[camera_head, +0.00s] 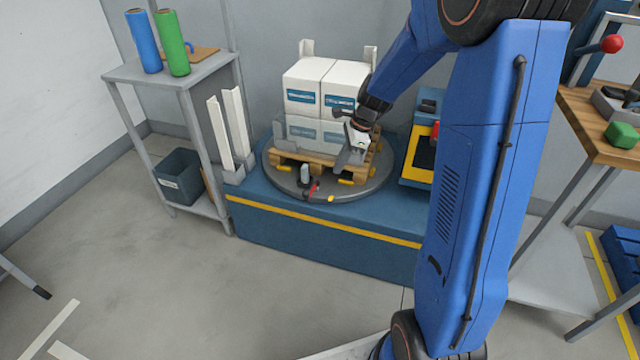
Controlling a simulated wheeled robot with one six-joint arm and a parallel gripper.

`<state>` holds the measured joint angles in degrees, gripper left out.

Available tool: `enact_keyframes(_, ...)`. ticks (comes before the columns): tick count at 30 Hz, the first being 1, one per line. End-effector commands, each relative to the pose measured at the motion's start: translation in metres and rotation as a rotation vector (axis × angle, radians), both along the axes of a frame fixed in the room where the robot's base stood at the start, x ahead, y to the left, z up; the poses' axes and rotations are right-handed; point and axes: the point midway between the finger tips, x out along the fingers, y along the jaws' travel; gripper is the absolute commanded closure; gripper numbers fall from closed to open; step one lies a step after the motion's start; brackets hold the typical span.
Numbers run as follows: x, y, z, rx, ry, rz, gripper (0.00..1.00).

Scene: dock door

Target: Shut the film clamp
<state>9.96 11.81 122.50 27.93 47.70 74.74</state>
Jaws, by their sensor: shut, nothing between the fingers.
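What looks like the film clamp (304,176) stands at the front edge of the round turntable (286,188). It has a small grey upright part and a red-tipped lever (312,190) low beside it, slanting toward the front. It is too small to tell how far its jaw stands open. My gripper (345,160) is shut and empty. It is above and to the right of the clamp, in front of the right side of the boxes, and appears apart from the clamp.
White boxes (302,85) are stacked on a wooden pallet (290,160) on the turntable. White corner posts (238,120) stand at left. A shelf (130,70) holds blue and green rolls. A yellow-framed control box (418,155) stands right of the turntable. The floor in front is clear.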

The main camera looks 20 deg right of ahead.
Motion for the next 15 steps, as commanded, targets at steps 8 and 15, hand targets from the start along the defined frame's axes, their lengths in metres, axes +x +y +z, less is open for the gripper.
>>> enact_keyframes(8,0.002,0.011,-0.030,0.000,0.004,0.001,1.00)
enact_keyframes(15,0.005,0.025,-0.070,0.000,0.005,0.002,1.00)
